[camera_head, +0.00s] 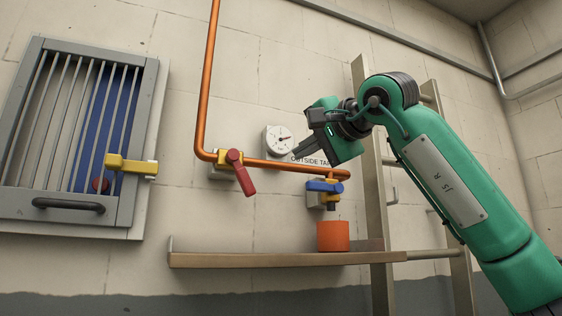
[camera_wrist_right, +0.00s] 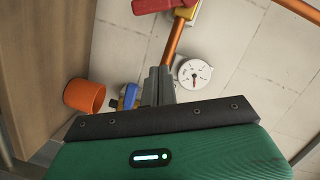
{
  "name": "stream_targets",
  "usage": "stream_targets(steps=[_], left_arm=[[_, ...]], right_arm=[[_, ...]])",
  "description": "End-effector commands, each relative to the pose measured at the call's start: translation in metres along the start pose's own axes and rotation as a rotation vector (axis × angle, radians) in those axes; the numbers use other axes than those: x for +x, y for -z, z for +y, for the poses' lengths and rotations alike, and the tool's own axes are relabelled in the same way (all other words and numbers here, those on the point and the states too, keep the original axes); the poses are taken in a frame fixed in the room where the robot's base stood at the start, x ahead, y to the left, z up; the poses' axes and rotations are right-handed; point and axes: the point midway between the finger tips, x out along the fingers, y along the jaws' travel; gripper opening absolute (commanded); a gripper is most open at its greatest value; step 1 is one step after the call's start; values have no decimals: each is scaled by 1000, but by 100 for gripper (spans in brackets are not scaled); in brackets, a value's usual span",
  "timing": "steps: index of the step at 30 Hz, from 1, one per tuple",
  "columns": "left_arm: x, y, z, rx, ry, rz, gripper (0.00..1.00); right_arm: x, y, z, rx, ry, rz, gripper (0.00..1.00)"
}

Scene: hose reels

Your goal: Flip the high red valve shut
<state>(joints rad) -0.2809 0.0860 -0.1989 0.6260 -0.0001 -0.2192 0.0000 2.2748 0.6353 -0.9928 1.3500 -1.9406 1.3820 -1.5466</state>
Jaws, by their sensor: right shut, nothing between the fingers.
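The red valve handle (camera_head: 240,172) sits on a yellow valve body on the copper pipe in the head view. The handle slants down and to the right, away from the line of the pipe. In the right wrist view the red handle (camera_wrist_right: 152,5) shows at the top edge, partly cut off. My right gripper (camera_head: 297,154) is shut and empty, to the right of the red valve and in front of the wall by the gauge. Its fingers also show in the right wrist view (camera_wrist_right: 158,76), pointing toward the pipe. My left gripper is not in view.
A blue-handled tap (camera_head: 325,186) is at the pipe's end above an orange cup (camera_head: 333,236) on a shelf (camera_head: 220,260). A round gauge (camera_head: 279,139) is on the wall. A barred cabinet (camera_head: 75,130) with a yellow latch (camera_head: 125,164) is left. A ladder (camera_head: 372,200) stands behind my arm.

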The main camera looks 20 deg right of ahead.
Motion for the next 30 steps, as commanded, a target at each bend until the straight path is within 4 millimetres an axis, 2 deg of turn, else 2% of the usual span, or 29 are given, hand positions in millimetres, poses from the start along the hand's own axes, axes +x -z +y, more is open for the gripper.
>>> stream_targets(steps=[3, 6, 9, 12, 16, 19, 24, 30], left_arm=[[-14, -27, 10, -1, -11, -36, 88], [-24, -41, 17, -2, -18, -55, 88], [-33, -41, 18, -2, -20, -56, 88], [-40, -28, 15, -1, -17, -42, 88], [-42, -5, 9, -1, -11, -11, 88], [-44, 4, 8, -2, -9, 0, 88], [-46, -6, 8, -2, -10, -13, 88], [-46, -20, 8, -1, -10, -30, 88]], right_arm=[[24, 1, -2, 1, -4, -4, 0], [47, 0, -3, 1, -4, -5, 0], [69, 0, -3, 1, -4, -5, 0], [88, 0, -3, 1, -2, -4, 0], [92, -22, -2, -2, 0, -5, 0], [94, -32, -1, -1, -1, -5, 0], [96, -40, 0, 1, 0, -4, 0], [96, -41, 0, 2, 0, -4, 0]])
